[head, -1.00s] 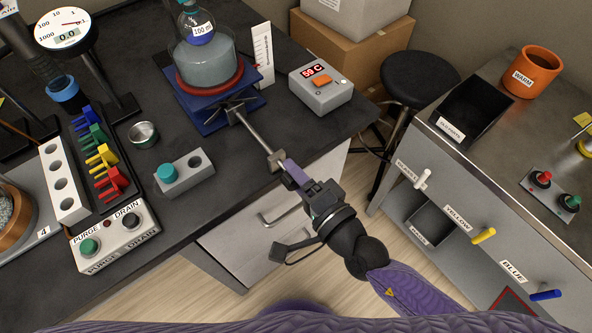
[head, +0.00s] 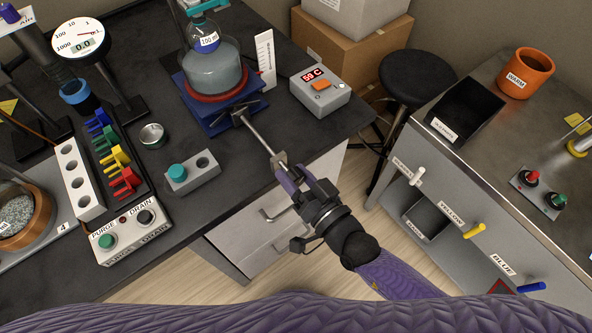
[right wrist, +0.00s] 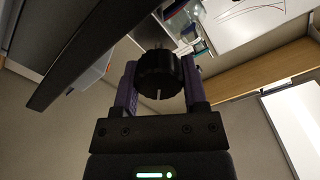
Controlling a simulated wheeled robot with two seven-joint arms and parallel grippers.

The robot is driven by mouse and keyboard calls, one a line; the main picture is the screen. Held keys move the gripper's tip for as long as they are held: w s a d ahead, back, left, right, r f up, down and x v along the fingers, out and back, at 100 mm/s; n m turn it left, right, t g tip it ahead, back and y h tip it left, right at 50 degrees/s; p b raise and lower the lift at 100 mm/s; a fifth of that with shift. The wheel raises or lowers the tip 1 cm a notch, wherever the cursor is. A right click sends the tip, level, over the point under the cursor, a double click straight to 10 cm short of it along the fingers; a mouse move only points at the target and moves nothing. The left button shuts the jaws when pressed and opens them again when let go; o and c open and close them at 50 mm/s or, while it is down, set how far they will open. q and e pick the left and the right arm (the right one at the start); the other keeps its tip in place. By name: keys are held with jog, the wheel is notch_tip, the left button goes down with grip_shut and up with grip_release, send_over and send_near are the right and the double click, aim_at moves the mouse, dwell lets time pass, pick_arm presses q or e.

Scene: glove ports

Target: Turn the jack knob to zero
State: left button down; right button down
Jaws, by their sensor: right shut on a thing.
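The blue lab jack (head: 218,118) stands on the dark bench, with a metal rod (head: 258,132) running from it toward me. The jack knob sits at the rod's near end, mostly hidden by my gripper in the head view. In the right wrist view the knob (right wrist: 159,76) is dark and round with a pale line on its face. My right gripper (head: 284,172) is shut on it; its purple fingers (right wrist: 160,85) lie on both sides of the knob. A white scale card (head: 265,58) stands beside the jack. My left gripper is out of view.
A glass vessel (head: 214,68) sits on a red ring on the jack. A grey box reading 59 C (head: 320,90) stands right of it. A block with a teal knob (head: 189,174) is left of the rod. Drawers (head: 265,220) lie below the bench edge, near my arm.

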jog(key=n+p, duration=0.2)
jog(key=shift+r+n, duration=0.1)
jog(key=shift+n, duration=0.2)
jog(key=shift+n+p, duration=0.5)
jog(key=shift+n, duration=0.1)
jog(key=shift+c, duration=1.6)
grip_release()
jog(key=shift+o, duration=1)
